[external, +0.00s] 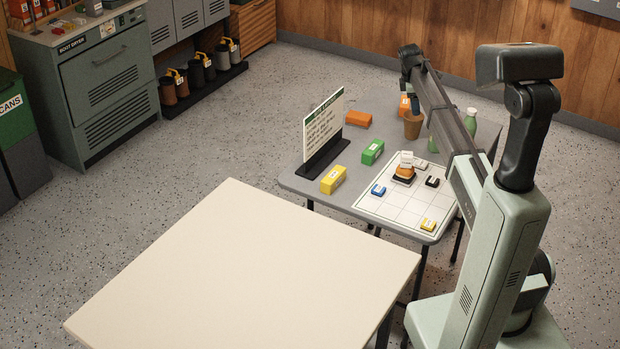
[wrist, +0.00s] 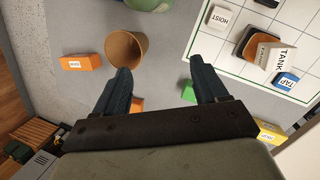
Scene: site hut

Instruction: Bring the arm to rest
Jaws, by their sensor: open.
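My gripper (external: 408,82) hangs at the end of my raised arm, above the far part of the grey table (external: 300,183). In the wrist view its two fingers (wrist: 163,90) are spread apart, with nothing held between them. The brown cup (external: 413,126) stands on the table; it also shows just beyond the left finger in the wrist view (wrist: 126,47). The white grid board (external: 402,212) lies on the near right of the table. It bears a stack with an orange piece (external: 404,171), a blue piece (external: 378,190), a black piece (external: 432,181) and a yellow piece (external: 428,224).
An orange block (external: 354,118), a green block (external: 372,152) and a yellow block (external: 333,180) lie beside a standing sign (external: 323,122). Another orange block (external: 404,104) is behind the cup. A green bottle (external: 470,121) stands near my arm. The cream table (external: 245,265) in front is bare.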

